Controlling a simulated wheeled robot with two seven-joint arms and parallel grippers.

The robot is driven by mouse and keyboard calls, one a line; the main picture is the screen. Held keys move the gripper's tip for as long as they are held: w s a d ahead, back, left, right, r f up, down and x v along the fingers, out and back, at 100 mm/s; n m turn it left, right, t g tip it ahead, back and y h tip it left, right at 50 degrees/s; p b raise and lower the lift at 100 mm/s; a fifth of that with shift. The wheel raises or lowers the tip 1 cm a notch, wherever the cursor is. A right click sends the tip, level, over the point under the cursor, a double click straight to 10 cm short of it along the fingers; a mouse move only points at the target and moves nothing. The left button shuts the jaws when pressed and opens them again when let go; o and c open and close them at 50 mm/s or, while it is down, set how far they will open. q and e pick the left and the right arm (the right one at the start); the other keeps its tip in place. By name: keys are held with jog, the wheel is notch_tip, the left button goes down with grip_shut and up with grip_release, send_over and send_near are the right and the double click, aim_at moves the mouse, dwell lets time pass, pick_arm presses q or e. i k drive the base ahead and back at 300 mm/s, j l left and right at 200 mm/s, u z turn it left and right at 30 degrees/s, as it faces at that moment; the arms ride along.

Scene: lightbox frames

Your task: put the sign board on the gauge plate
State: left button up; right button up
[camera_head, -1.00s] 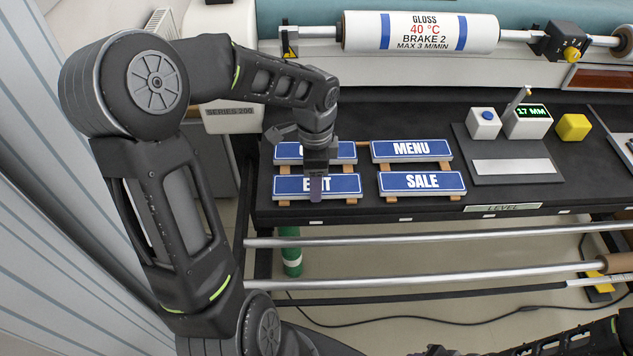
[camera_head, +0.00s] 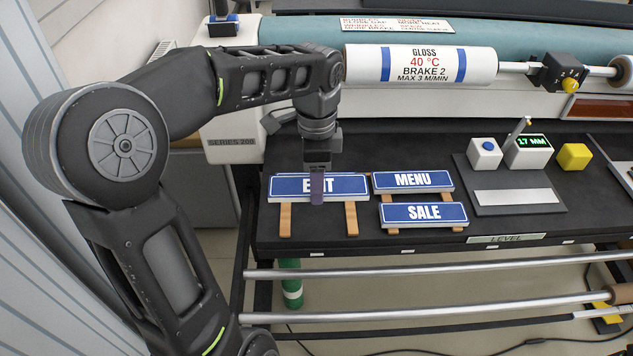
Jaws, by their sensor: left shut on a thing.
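The EXIT sign board (camera_head: 345,186), blue with white letters and a white edge, is held up in my left gripper (camera_head: 317,190). My left gripper is shut on it near its middle and covers part of the lettering. The board hangs above two bare wooden strips (camera_head: 351,220) and hides most of the board behind it. The gauge plate (camera_head: 517,196), a flat dark plate with a pale silver strip, lies to the right on the black bench. A gauge with a green 17 MM readout (camera_head: 530,142) stands at its back. My right gripper is out of view.
The MENU board (camera_head: 413,181) and the SALE board (camera_head: 424,214) lie on wooden strips between the held board and the gauge plate. A white button box (camera_head: 485,153) and a yellow block (camera_head: 574,156) stand near the gauge. A large labelled roller (camera_head: 420,65) runs behind.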

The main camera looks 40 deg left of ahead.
aim_at(516, 196)
jog(key=i+l, duration=0.3)
jog(key=l, duration=0.15)
jog(key=i+l, duration=0.25)
jog(key=l, duration=0.2)
jog(key=i+l, duration=0.3)
jog(key=l, duration=0.15)
jog(key=i+l, duration=0.25)
jog(key=l, duration=0.2)
jog(key=i+l, duration=0.3)
jog(key=l, duration=0.15)
jog(key=k+j, duration=0.35)
jog(key=j, duration=0.2)
jog(key=i+l, duration=0.1)
